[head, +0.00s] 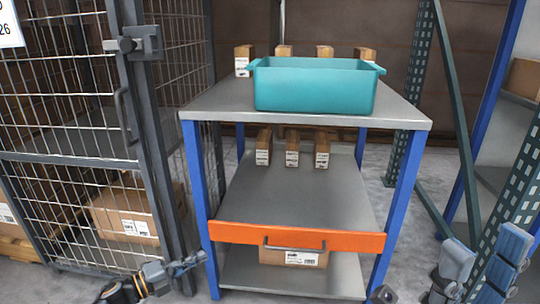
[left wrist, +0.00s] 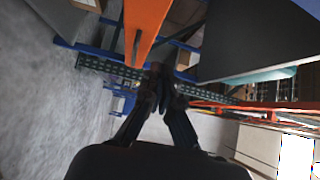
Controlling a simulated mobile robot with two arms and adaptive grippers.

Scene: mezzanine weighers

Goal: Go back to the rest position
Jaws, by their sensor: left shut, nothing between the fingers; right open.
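My left gripper (head: 190,265) is low at the left in the head view, in front of the left blue leg of a workbench. Its fingers are together and empty, and they also show in the left wrist view (left wrist: 160,78). My right gripper (head: 485,258) is at the lower right corner of the head view, its two fingers apart with nothing between them. It is to the right of the bench's right front leg. Neither gripper holds anything.
The bench (head: 215,103) has blue legs, a teal bin (head: 315,90) on top and an orange front bar (head: 350,240) with a dark handle. Small cartons (head: 292,148) stand on its shelf. A wire cage door (head: 65,160) is at left, a green perforated upright (head: 412,120) at right.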

